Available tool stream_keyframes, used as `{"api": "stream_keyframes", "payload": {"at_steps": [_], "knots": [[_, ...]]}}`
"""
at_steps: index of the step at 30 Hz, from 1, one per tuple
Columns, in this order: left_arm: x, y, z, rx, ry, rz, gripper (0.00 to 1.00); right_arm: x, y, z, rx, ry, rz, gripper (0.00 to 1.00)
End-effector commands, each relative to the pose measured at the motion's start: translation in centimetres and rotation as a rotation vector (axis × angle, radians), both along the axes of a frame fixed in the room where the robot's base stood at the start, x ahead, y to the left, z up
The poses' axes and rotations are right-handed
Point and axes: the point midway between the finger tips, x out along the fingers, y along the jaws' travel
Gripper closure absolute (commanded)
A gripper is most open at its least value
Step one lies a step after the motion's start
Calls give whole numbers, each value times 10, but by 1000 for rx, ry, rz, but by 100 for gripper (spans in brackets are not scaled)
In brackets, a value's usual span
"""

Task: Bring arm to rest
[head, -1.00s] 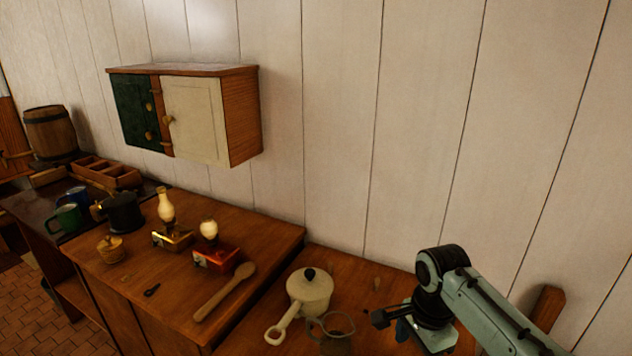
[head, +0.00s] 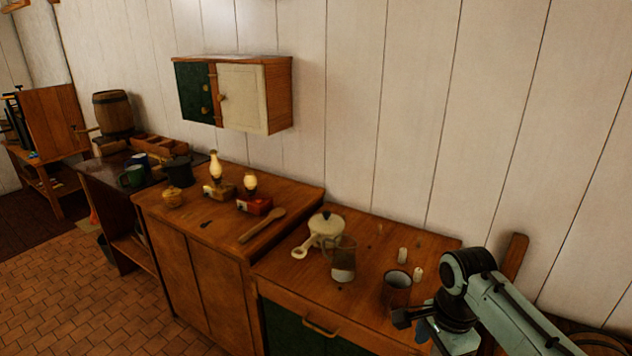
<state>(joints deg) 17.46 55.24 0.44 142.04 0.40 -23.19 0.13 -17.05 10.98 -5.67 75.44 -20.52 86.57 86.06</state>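My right arm comes in from the lower right, and its wrist and gripper (head: 436,333) are at the bottom edge of the head view, in front of the right counter's near right part. The fingers are cut off or hidden, so I cannot tell whether they are open or shut. The gripper appears close to a dark mug (head: 396,290) in the picture; I cannot tell whether they touch. My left gripper is not in view.
The right counter (head: 378,248) holds a cream lidded pot (head: 326,228), a glass jug (head: 342,262) and two small pale shakers (head: 402,255). A wall cabinet (head: 243,98) hangs above. Tiled floor (head: 75,290) is clear at left.

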Motion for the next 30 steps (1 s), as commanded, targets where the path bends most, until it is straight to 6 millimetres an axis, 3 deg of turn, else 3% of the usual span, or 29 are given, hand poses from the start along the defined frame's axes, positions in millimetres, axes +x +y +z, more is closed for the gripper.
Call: {"api": "stream_keyframes", "payload": {"at_steps": [1, 6, 10, 14, 15, 18, 21, 24, 27, 30], "knots": [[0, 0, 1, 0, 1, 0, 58, 2, 1, -6, 1, 6, 12, 0], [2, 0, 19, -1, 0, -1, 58, 17, 26, -114, 66, 40, 270, 0], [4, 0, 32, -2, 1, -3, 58, 1, 42, -201, 145, 49, 454, 0], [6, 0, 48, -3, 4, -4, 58, -43, 58, -287, 240, 36, 620, 0], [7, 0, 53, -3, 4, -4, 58, -63, 63, -309, 268, 26, 665, 0], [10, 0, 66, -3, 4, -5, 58, -117, 74, -353, 321, -4, 764, 0], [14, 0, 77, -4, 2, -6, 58, -171, 84, -375, 350, -34, 840, 0], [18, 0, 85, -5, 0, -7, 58, -213, 90, -382, 355, -56, 900, 0], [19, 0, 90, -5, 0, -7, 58, -240, 94, -383, 351, -69, 943, 0], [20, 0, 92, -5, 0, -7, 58, -253, 95, -382, 346, -77, 968, 0]]}}
